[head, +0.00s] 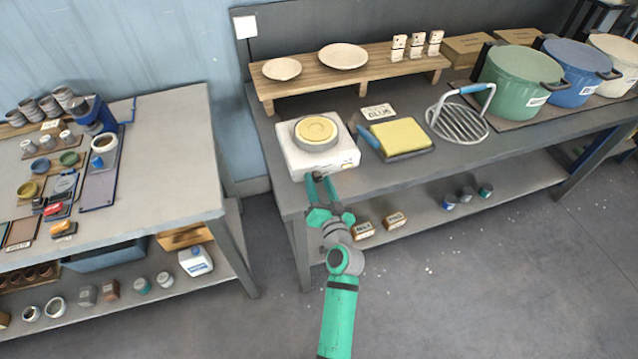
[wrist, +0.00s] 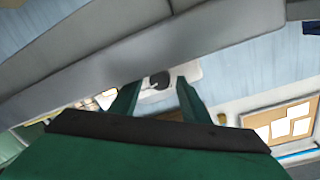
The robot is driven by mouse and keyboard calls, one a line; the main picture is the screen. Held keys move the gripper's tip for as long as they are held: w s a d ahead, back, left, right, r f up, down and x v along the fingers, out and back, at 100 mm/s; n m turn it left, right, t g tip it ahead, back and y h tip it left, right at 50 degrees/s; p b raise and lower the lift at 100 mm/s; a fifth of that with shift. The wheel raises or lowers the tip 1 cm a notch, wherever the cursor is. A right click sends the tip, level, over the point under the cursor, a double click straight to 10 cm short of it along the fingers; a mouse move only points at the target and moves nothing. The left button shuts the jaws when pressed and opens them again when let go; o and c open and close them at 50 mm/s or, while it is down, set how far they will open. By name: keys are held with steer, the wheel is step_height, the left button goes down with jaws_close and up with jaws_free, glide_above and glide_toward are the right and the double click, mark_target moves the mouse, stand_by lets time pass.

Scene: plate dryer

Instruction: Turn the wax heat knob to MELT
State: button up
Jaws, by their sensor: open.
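The wax heater is a white box (head: 345,160) with a round pan of yellow wax (head: 316,129) on top, at the left front of the dark bench. My gripper (head: 319,178) is at the front of the heater. In the wrist view my gripper (wrist: 157,83) is open, with one finger each side of the knob in the picture. I cannot tell whether they touch it.
A yellow block on a tray (head: 400,138) and a wire rack with a blue handle (head: 460,122) stand right of the heater. A wooden shelf (head: 350,73) with plates is behind. Large pots (head: 515,80) stand farther right. A workbench (head: 160,150) is at the left.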

steer(key=shift+f, duration=0.2)
steer(key=n, duration=0.3)
steer(key=shift+w+n, duration=0.1)
steer(key=shift+n, duration=0.2)
steer(key=n, duration=0.3)
steer(key=shift+n+t, duration=0.4)
steer(key=s+d+f+h, duration=0.1)
steer(key=s+f, duration=0.1)
steer(key=s, duration=0.8)
steer(key=s+d+f+m+g+h, duration=0.1)
steer(key=s+d+f, duration=0.1)
steer(key=s, duration=0.7)
steer(key=s+d+f+m+h, duration=0.1)
steer(key=s+d+f, duration=0.1)
steer(key=s, duration=0.8)
steer(key=shift+s+f+g+h, duration=0.25)
steer(key=shift+s+g+h, duration=0.05)
steer(key=shift+s+g, duration=0.1)
steer(key=shift+w+d, duration=0.1)
